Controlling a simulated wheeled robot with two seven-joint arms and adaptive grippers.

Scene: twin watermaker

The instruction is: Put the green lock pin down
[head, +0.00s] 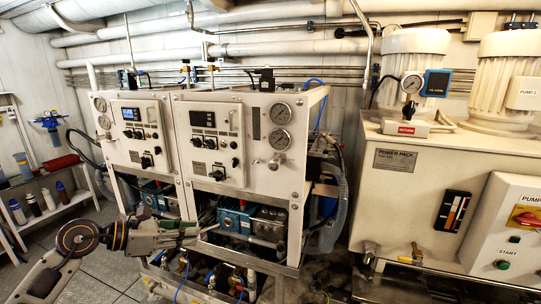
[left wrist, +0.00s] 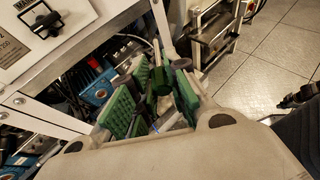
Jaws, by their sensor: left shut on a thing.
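My left gripper (head: 196,233) reaches in from the left of the head view, in front of the lower part of the white watermaker frame. In the left wrist view, its green-padded fingers (left wrist: 156,98) are shut on the green lock pin (left wrist: 161,80), a small dark green piece between the pads. The pin's far end is hard to make out, and I cannot tell whether it touches anything beyond the fingers. The pin is too small to tell apart in the head view. My right gripper is not in view.
The twin watermaker panels (head: 210,145) stand above blue pumps (head: 235,216) and hoses close to the gripper. A shelf with bottles (head: 48,198) is at the left. The beige power pack (head: 425,215) stands at the right. Tiled floor (head: 95,268) is open at the lower left.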

